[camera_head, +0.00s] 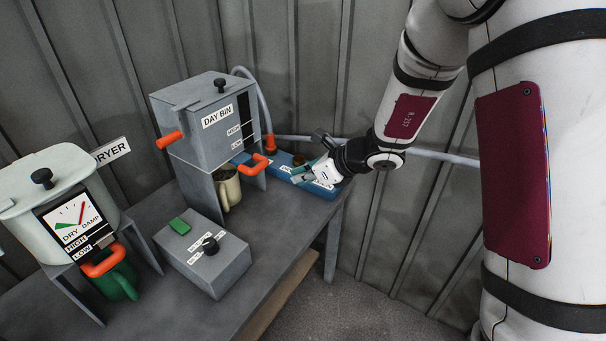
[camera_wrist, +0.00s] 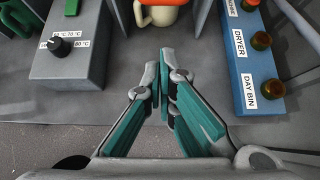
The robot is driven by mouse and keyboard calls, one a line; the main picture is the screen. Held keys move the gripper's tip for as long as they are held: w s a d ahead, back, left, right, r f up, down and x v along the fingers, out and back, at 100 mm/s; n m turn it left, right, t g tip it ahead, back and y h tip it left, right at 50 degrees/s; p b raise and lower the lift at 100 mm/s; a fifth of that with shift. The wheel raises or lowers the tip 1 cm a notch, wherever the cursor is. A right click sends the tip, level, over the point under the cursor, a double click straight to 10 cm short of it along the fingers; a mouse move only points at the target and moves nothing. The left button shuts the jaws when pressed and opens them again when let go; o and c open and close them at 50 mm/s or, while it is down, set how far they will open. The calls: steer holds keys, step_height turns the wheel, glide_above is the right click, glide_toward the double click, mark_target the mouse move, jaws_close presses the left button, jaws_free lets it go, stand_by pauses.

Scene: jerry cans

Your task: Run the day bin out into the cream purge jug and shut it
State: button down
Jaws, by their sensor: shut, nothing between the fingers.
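The day bin (camera_head: 190,128) is a grey box on a stand, with a dark HIGH/LOW sight strip (camera_head: 243,112) on its front. An orange handle (camera_head: 257,165) sits low on its front, and another orange handle (camera_head: 170,139) is on its left side. The cream purge jug (camera_head: 228,190) stands under the bin, partly hidden by the stand; it also shows at the top of the wrist view (camera_wrist: 161,15). My gripper (camera_head: 298,179) is right of the bin, in front of the blue lamp box. In the wrist view my gripper (camera_wrist: 163,72) is shut and empty.
The blue box (camera_wrist: 248,70) carries DRYER and DAY BIN labels and amber lamps. A grey control box (camera_head: 204,255) with a knob and green button stands in front. The dryer (camera_head: 50,195) with a green jug (camera_head: 117,281) is at left. The bench's right edge is close.

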mark_target(261, 167)
steer(key=w+a+f, duration=0.3)
steer(key=w+a, duration=0.2)
steer(key=a, duration=0.1)
steer(key=shift+a, duration=0.4)
steer(key=shift+w, duration=0.1)
steer(key=w+a, duration=0.1)
steer(key=w+a+b, duration=0.1)
steer(key=a, duration=0.1)
steer(key=shift+w+a, duration=0.15)
steer(key=shift+w, duration=0.15)
steer(key=shift+w+a, duration=0.15)
steer(key=shift+r, duration=0.1)
